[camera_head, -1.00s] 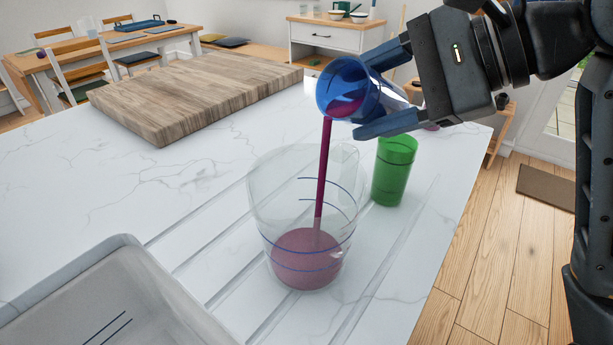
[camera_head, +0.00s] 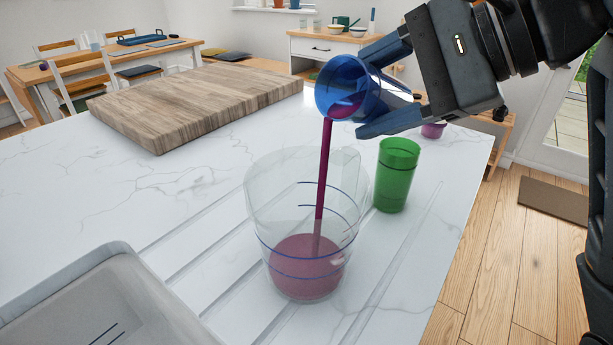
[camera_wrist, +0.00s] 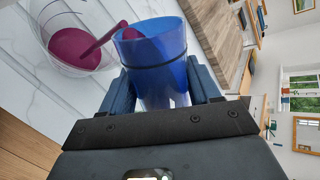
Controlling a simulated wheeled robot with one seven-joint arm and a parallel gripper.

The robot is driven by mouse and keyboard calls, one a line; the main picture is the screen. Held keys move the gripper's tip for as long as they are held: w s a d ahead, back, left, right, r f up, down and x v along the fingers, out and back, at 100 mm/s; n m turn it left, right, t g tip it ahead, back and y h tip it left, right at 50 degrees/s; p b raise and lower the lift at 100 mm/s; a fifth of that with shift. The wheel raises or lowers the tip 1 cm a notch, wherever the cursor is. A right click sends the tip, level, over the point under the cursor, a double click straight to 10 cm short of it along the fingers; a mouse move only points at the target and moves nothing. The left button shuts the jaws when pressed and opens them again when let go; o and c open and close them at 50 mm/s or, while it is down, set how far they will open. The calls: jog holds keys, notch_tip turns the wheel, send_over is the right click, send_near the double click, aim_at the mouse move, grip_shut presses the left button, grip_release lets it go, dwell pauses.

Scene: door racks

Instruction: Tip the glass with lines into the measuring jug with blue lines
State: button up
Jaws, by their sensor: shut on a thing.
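My gripper (camera_head: 388,92) is shut on a blue glass (camera_head: 341,78), tilted with its mouth to the lower left. The wrist view shows the blue glass (camera_wrist: 160,67) between the fingers, with a dark line around it. Purple liquid runs from its lip in a stream (camera_head: 323,180) into the clear measuring jug (camera_head: 268,190) with blue lines. The jug stands upright on the counter, below and left of my gripper. Purple liquid (camera_head: 306,262) fills its lower part, its surface around the lower blue lines. The jug also shows in the wrist view (camera_wrist: 62,22).
A green glass (camera_head: 396,178) with a dark line stands just right of the jug. A wooden board (camera_head: 195,100) lies at the back left. A grey sink basin (camera_head: 95,300) is at the front left. A purple object (camera_head: 433,130) is partly hidden behind my gripper. White counter (camera_head: 130,200) between board and sink is clear.

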jog(key=shift+r+n+b, duration=0.3)
jog(key=shift+b, duration=0.3)
jog(key=shift+s+a+r+n+t+h+p, duration=0.45)
jog(key=shift+s+a+h+p, duration=0.25)
jog(key=shift+p, duration=0.25)
dwell(0.8)
jog(key=shift+s+a+f+n+t+h, duration=0.1)
jog(key=shift+a+f+n+t+h, duration=0.05)
jog(key=shift+f+n+t+h, duration=0.25)
dwell(1.0)
jog(key=shift+r, duration=0.1)
jog(key=shift+w+d+f+m+g+y+b, duration=0.6)
jog(key=shift+d+m+y+b, duration=0.15)
jog(key=shift+b, duration=0.4)
jog(key=shift+w+d+r, duration=0.15)
jog(key=shift+w+r, duration=0.05)
jog(key=shift+s+r+p, duration=0.1)
jog(key=shift+r+p, duration=0.15)
jog(key=shift+p, duration=0.05)
jog(key=shift+g+y, duration=0.25)
